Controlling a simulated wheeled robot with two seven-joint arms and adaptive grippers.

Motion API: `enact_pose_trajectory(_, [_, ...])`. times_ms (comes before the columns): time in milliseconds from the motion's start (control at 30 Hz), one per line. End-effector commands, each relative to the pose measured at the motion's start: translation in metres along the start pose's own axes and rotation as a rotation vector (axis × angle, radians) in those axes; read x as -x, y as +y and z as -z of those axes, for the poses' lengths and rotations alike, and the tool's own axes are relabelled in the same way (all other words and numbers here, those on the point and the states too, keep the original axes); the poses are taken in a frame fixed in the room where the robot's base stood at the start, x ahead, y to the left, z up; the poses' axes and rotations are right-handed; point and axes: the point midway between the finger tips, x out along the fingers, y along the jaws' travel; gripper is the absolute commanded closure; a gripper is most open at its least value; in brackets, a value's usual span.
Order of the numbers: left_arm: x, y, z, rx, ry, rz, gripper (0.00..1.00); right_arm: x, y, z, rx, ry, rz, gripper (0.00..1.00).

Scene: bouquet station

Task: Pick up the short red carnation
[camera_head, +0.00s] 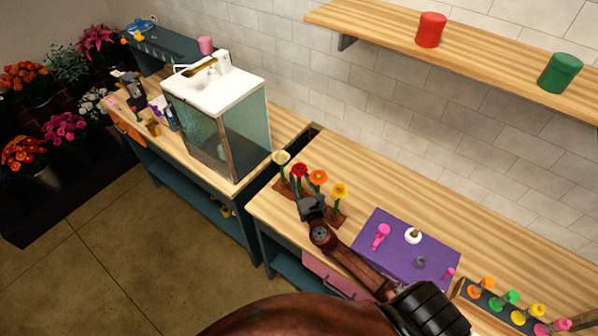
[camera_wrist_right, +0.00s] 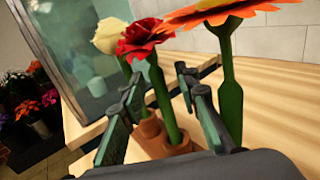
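The red carnation (camera_head: 299,171) stands upright in a brown holder (camera_head: 338,220) on the wooden counter, between a cream flower (camera_head: 281,158) and an orange flower (camera_head: 318,177); a yellow flower (camera_head: 340,191) is at the right end. My right gripper (camera_head: 311,206) is low at the front of this row. In the right wrist view, the red bloom (camera_wrist_right: 146,38) is above my open right gripper (camera_wrist_right: 160,88). Its green stem passes between the spread fingers, with a gap visible on the right. The orange flower's stem (camera_wrist_right: 230,95) is just right of the fingers. My left gripper is not in view.
A purple mat (camera_head: 385,262) with small pink and white items lies right of the flowers. A rack of colourful pegs (camera_head: 472,297) is at the lower right. A glass tank (camera_head: 240,135) stands to the left beyond a gap between the counters.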

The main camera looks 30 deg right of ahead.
Motion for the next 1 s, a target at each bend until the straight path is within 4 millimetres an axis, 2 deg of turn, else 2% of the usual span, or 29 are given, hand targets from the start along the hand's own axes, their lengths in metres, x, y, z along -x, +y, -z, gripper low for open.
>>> enact_pose_trajectory(67, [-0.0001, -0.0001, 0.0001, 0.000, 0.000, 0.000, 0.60, 0.0001, 0.0006, 0.0001, 0.000, 0.000, -0.001, 0.72])
enact_pose_trajectory(467, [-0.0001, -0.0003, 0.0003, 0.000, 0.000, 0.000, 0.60, 0.0001, 0.0012, 0.0001, -0.001, 0.000, -0.001, 1.00])
enact_pose_trajectory(1000, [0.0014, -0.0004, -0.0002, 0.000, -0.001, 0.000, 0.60, 0.0001, 0.0009, -0.0049, -0.003, -0.001, 0.000, 1.00])
